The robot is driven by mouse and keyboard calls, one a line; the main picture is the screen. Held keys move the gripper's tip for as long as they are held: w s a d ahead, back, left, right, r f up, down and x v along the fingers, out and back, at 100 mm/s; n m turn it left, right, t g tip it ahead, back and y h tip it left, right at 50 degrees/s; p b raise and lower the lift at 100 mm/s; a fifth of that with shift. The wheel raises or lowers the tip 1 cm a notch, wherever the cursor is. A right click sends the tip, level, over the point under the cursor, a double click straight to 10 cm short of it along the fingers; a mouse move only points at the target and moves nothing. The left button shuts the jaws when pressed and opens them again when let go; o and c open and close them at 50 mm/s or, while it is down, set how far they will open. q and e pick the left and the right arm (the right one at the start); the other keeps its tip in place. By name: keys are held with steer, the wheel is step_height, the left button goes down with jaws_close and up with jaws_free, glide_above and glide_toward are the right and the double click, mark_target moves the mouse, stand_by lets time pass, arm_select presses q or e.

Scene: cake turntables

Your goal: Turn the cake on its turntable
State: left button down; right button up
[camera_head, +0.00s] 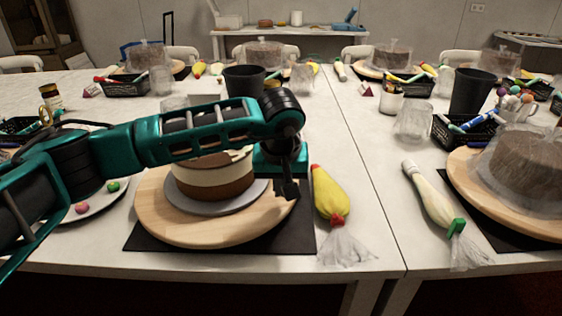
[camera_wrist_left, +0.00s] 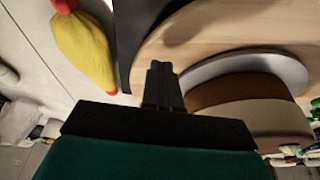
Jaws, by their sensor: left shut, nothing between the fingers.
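A cake (camera_head: 212,178) with brown and cream layers sits on a grey board on a round wooden turntable (camera_head: 190,226). The turntable stands on a black mat (camera_head: 160,243) on the table. My left arm reaches across the cake from the left and hides part of its top. My left gripper (camera_head: 290,190) is shut and empty, pointing down at the turntable's right edge. In the left wrist view the gripper (camera_wrist_left: 163,80) shows over the turntable's rim, beside the cake (camera_wrist_left: 245,98) and apart from it. I cannot tell whether the fingertips touch the wood. My right gripper is not in view.
A yellow piping bag (camera_head: 330,195) lies just right of the turntable. A plate (camera_head: 92,207) with small coloured balls is at the left. A black cup (camera_head: 244,80) stands behind. Another turntable with a covered cake (camera_head: 530,160) is at the right, beside a cream piping bag (camera_head: 430,192).

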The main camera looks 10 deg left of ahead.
arm_select(q)
steer(key=shift+r, duration=0.1)
steer(key=s+a, duration=0.1)
steer(key=s, duration=0.2)
steer(key=s+a, duration=0.2)
steer(key=s, duration=0.1)
steer(key=s+a, duration=0.1)
steer(key=s, duration=0.2)
steer(key=shift+a, duration=0.2)
steer(key=s+a, duration=0.1)
steer(key=a, duration=0.2)
steer(key=s+a+b, duration=0.1)
steer(key=a, duration=0.2)
steer(key=s+a+b, duration=0.1)
steer(key=a, duration=0.1)
steer(key=shift+a, duration=0.4)
steer(key=shift+s+a, duration=0.1)
steer(key=shift+a, duration=0.3)
steer(key=shift+b, duration=0.35)
